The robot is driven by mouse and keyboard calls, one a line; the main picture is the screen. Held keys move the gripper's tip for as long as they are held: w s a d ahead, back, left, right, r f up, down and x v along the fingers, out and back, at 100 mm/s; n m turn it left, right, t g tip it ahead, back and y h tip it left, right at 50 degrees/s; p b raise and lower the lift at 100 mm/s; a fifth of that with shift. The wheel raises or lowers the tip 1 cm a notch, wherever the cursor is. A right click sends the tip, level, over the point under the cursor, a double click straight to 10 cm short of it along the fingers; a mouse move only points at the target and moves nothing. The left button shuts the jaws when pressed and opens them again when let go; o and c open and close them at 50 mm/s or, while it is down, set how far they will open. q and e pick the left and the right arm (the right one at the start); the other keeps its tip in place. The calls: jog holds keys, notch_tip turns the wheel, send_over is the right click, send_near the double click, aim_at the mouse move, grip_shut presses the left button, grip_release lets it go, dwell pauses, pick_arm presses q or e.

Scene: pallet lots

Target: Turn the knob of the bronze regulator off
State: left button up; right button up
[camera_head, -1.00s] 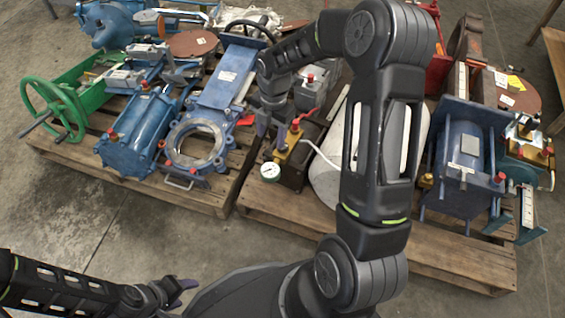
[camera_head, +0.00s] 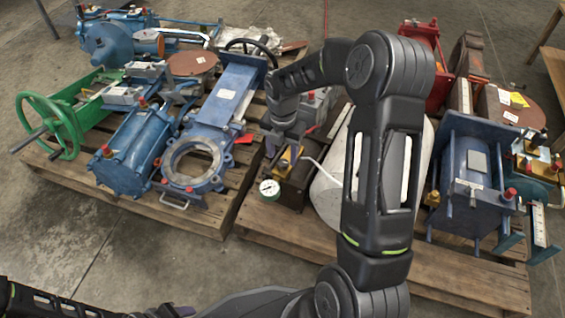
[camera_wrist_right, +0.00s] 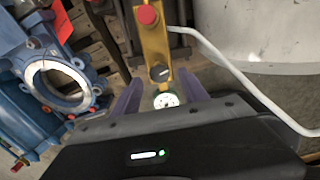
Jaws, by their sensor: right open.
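The bronze regulator (camera_head: 287,164) is a yellow-gold body on a dark block on the right pallet, with a round white gauge (camera_head: 269,188) at its front. In the right wrist view its gold bar (camera_wrist_right: 153,42) carries a red cap (camera_wrist_right: 147,15), a black knob (camera_wrist_right: 159,73) and the gauge (camera_wrist_right: 166,100). My right gripper (camera_head: 281,146) is open just above the regulator. In the wrist view its purple fingers (camera_wrist_right: 160,80) lie either side of the knob and gauge; contact cannot be told. My left gripper (camera_head: 176,310) is at the bottom edge, partly cut off.
A pale cylinder (camera_head: 328,190) and a bent white pipe (camera_wrist_right: 232,66) stand right of the regulator. A blue ring-flanged valve (camera_head: 226,95) is to the left, a blue cylinder unit (camera_head: 462,190) at right. Bare floor (camera_head: 60,240) lies in front of the left pallet.

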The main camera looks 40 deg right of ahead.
aim_at(282, 162)
jog(key=shift+f+b, duration=0.45)
jog(key=shift+f, duration=1.1)
jog(key=shift+c, duration=0.4)
grip_shut()
